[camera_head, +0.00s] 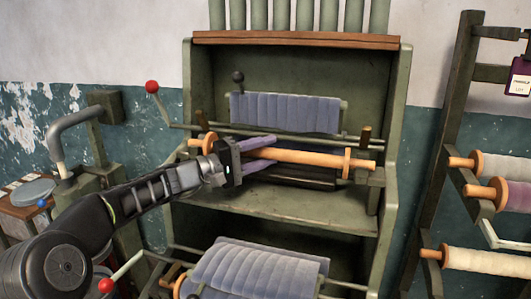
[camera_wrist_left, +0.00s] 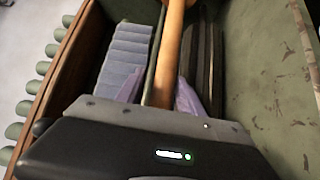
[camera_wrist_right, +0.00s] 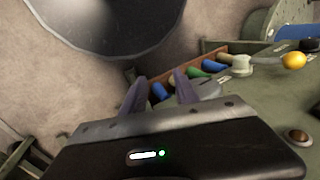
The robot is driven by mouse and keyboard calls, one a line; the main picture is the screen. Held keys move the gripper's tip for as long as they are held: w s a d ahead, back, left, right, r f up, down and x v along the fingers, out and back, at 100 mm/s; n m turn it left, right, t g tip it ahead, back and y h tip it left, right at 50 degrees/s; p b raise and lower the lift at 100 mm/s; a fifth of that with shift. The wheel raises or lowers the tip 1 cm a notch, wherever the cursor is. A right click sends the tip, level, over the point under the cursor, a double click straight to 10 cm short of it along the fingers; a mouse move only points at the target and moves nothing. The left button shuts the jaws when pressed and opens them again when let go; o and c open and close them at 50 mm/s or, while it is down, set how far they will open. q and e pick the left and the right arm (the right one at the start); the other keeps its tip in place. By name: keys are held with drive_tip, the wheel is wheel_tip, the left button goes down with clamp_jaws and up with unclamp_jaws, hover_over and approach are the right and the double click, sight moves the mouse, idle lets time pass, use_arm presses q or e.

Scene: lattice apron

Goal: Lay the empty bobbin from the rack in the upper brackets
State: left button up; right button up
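The empty orange-brown bobbin (camera_head: 300,157) lies level across the upper bay of the green machine, its ends at the upper brackets (camera_head: 375,178). Whether both ends are fully seated is too small to tell. My left gripper (camera_head: 262,152) is at the bobbin's left half, with one purple finger above the barrel and one below. In the left wrist view the bobbin (camera_wrist_left: 166,60) runs between the spread fingers (camera_wrist_left: 158,95), with a gap on the left side. My right gripper (camera_wrist_right: 158,90) is open and empty; it is outside the head view.
The rack (camera_head: 450,130) at right holds wound bobbins in white, purple (camera_head: 511,196) and cream (camera_head: 485,262). A lilac pad (camera_head: 285,112) hangs behind the bobbin and another lies below (camera_head: 255,270). A red-knobbed lever (camera_head: 152,87) stands left. Coloured spools (camera_wrist_right: 205,68) lie near my right gripper.

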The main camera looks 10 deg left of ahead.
use_arm(q)
drive_tip(key=shift+o, duration=0.5)
drive_tip(key=shift+f, duration=0.1)
drive_tip(key=b+v, duration=0.2)
drive_tip(key=v, duration=0.4)
drive_tip(key=shift+s+a+f+b, duration=0.1)
drive_tip(key=shift+s+a+b, duration=0.1)
drive_tip(key=shift+a+b, duration=0.1)
drive_tip(key=shift+s+a, duration=0.4)
